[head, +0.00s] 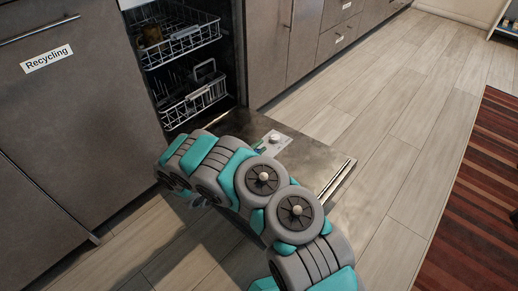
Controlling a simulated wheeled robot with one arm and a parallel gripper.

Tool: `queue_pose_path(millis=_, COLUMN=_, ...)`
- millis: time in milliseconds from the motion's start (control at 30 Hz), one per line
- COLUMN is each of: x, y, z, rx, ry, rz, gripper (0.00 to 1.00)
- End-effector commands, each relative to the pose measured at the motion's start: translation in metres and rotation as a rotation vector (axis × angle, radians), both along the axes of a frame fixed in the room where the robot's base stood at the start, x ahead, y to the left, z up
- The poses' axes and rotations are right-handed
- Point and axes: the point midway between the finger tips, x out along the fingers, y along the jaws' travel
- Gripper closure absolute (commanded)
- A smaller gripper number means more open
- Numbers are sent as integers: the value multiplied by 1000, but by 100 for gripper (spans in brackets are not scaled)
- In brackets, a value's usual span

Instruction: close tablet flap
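The dishwasher door (318,147) is folded down flat, its dark metal inner face up. On it, a small pale dispenser panel (284,141) with a round dark spot shows just beyond my arm; this is where the tablet flap appears to be. The flap's own position is too small to tell, and my arm may cover part of it. My arm bends across the near part of the door. A small bit of my gripper (196,201) seems to show under the arm's far end, left of the dispenser and at the door's left side. Its fingers are mostly hidden.
Two white wire racks, upper (184,42) and lower (195,101), sit inside the open dishwasher. A brown cup (152,34) is in the upper one. Grey cabinets with a "Recycling" label (47,58) stand left. Wooden floor (392,135) is free at right, beside a striped rug (487,180).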

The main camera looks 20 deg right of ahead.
Motion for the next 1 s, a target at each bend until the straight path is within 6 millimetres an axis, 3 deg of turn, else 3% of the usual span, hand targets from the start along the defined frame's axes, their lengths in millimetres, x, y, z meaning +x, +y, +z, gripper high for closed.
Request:
queue_pose_path(millis=167, x=0, y=-1, z=0, rx=0, ry=1, rz=-1, gripper=52)
queue_pose_path(millis=567, x=0, y=0, z=3, rx=-21, ry=39, rz=-5, gripper=52)
queue_pose_path(millis=1000, x=8, y=6, z=12, rx=-169, ry=254, rz=-3, gripper=52)
